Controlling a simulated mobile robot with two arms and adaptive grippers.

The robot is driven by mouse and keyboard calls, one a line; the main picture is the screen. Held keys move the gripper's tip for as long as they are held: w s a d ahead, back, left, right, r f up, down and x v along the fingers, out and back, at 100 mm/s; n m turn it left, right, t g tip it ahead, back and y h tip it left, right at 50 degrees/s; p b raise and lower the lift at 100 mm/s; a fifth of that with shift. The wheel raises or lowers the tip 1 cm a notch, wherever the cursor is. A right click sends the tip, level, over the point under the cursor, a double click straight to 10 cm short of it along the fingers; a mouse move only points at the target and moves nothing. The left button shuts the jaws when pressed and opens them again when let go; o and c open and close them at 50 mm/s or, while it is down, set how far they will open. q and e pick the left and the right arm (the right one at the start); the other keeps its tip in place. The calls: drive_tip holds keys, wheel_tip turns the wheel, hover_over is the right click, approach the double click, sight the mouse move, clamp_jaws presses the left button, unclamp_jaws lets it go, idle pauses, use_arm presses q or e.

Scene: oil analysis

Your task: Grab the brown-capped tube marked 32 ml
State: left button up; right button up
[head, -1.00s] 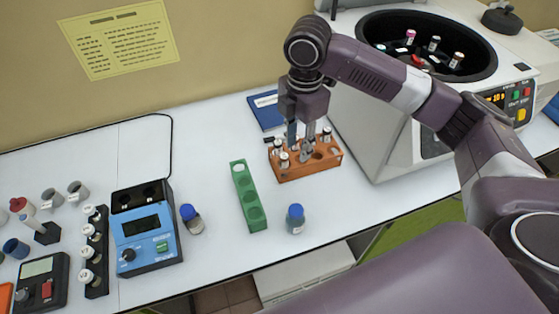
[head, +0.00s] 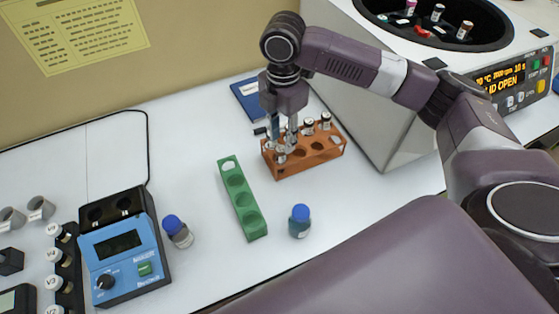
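An orange rack (head: 318,158) on the bench holds several small tubes with white and brownish tops, including one tube (head: 281,155) at its left front and another (head: 325,121) at its back right. The markings and exact cap colours are too small to read, so I cannot tell which tube is the 32 ml one. My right gripper (head: 283,138) points down over the left end of the rack. Its fingers are around or just beside the tubes there and partly hide them; I cannot tell whether they touch one. My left gripper is out of view.
A blue device (head: 122,250) is further left. The open centrifuge (head: 385,110) stands close on the right. A blue book (head: 248,97) lies behind.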

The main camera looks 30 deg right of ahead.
sight(280, 149)
drive_tip(key=shift+s+a+f, duration=0.1)
drive_tip(key=shift+s+f, duration=0.05)
drive_tip(key=shift+f, duration=0.25)
drive_tip(key=f, duration=0.1)
drive_tip(key=f+p, duration=0.1)
drive_tip(key=f, duration=0.1)
drive_tip(key=shift+a+f+p, duration=0.25)
drive_tip(key=shift+f+p, duration=0.05)
drive_tip(key=shift+f, duration=0.1)
drive_tip(key=shift+w+f, duration=0.2)
drive_tip(key=shift+f, duration=0.15)
drive_tip(key=shift+s, duration=0.1)
drive_tip(key=shift+c, duration=0.2)
clamp_jaws()
